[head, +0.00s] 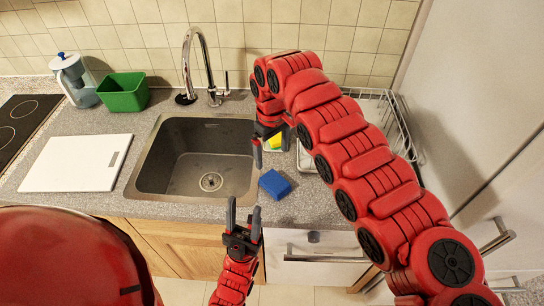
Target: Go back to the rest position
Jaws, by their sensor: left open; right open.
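My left gripper (243,212) is the lower one, in front of the counter edge near the sink's front right corner. Its two fingers point up in the picture and stand apart, with nothing between them. My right gripper (269,150) hangs over the counter just right of the sink, its fingers pointing down. It is open. A small yellow and green item (275,142) shows beside its fingers, partly hidden; I cannot tell whether they touch. My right arm covers much of the right side of the counter.
A blue block (275,184) lies on the counter right of the sink (160,185). A chrome faucet (187,70) stands behind it. A white dish rack (397,125) is partly hidden by my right arm. A white board (77,163), green bin (123,92) and pitcher (76,80) are left.

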